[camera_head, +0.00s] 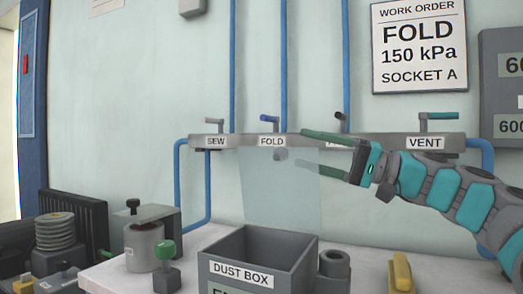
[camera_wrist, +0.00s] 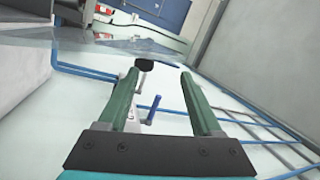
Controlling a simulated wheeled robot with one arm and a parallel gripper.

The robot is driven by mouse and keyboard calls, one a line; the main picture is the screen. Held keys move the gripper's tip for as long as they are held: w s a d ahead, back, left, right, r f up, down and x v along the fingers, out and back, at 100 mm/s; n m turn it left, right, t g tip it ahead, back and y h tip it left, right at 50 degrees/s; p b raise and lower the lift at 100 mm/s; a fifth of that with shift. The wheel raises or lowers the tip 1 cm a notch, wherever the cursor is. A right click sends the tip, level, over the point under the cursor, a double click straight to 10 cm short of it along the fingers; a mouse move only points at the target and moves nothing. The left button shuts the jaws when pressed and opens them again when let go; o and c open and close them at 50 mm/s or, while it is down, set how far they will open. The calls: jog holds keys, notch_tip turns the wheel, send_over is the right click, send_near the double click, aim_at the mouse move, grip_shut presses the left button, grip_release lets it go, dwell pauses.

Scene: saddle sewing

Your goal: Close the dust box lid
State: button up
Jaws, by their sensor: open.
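The grey dust box (camera_head: 241,272) stands open on the bench in the head view, its label facing front. Its clear lid (camera_head: 280,195) stands raised, nearly upright, at the back of the box. A round grey knob (camera_head: 281,154) sits near the lid's top edge. My gripper (camera_head: 299,149) is open and empty, with its green fingers pointing left towards the knob. In the wrist view the knob (camera_wrist: 144,64) shows dark just beyond the open fingertips (camera_wrist: 159,75), nearer the left finger. The exact gap between knob and fingers is hard to tell.
Behind the lid runs a grey valve rail (camera_head: 200,141) with levers labelled SEW, FOLD and VENT. A green-knobbed block (camera_head: 167,275) and a metal canister (camera_head: 145,246) stand left of the box. A dark cylinder (camera_head: 334,266) and a yellow tool (camera_head: 402,272) are to its right.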

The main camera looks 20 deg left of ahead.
jog(key=shift+w+a+f+m, duration=0.2)
jog(key=shift+a+f+m, duration=0.05)
jog(key=shift+a+f, duration=0.25)
jog(key=shift+w+a+f+m, duration=0.15)
jog(key=shift+a+f+m, duration=0.1)
jog(key=shift+a+f, duration=0.25)
jog(key=p+x, duration=0.1)
jog(key=x, duration=0.6)
jog(key=shift+a, duration=0.35)
jog(key=shift+s+r, duration=0.1)
jog(key=shift+r, duration=0.05)
jog(key=shift+c, duration=0.2)
grip_shut()
